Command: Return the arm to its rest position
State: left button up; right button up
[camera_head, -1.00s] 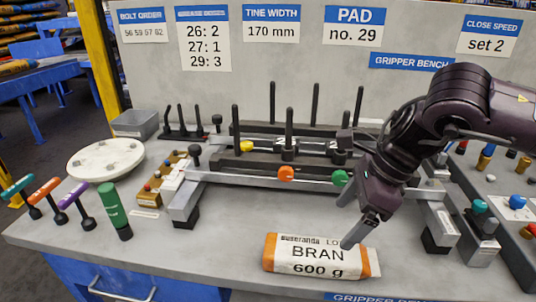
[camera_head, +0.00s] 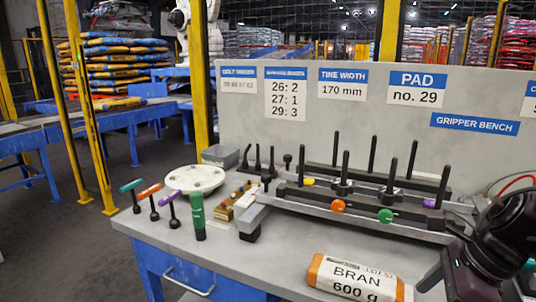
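My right arm comes in at the lower right edge, a dark purple-black wrist (camera_head: 490,245). A grey finger of my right gripper (camera_head: 434,278) points down and left, just right of the bran bag. The rest of this gripper is dark or cut off, so its opening cannot be told. The orange and white bag marked BRAN 600 g (camera_head: 355,280) lies flat on the bench front, its lower edge cut off. My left gripper is out of view.
The gripper fixture with upright black tines (camera_head: 345,187) and orange and green knobs stands mid-bench. Coloured-handled tools (camera_head: 153,195), a green cylinder (camera_head: 197,212), a white round plate (camera_head: 194,178) and a grey bin (camera_head: 220,155) stand left. Sack stacks (camera_head: 125,62) and yellow posts are behind.

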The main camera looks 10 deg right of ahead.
jog(key=w+a+f+m+t+y, duration=0.2)
jog(key=w+a+f+m+t, duration=0.8)
jog(key=m, duration=0.9)
jog(key=s+f+m+g+h, duration=0.5)
jog(key=s+f+m+g, duration=0.7)
jog(key=m, duration=1.5)
jog(key=s+f+t+p, duration=0.1)
jog(key=s+f+p, duration=0.15)
jog(key=f, duration=1.15)
jog(key=s+f+t+p, duration=0.1)
jog(key=s+f, duration=0.2)
jog(key=f, duration=1.1)
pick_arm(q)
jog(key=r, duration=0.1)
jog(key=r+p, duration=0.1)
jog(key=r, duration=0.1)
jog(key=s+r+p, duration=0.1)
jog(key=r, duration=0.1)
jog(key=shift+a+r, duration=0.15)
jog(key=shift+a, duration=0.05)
pick_arm(e)
jog(key=s+d+f+g, duration=0.1)
jog(key=s+d+f, duration=0.1)
jog(key=s+f, duration=1.4)
jog(key=s, duration=0.3)
jog(key=shift+s+d+n+g+h, duration=0.3)
jog(key=shift+s+d+n+h, duration=0.1)
jog(key=shift+f, duration=0.1)
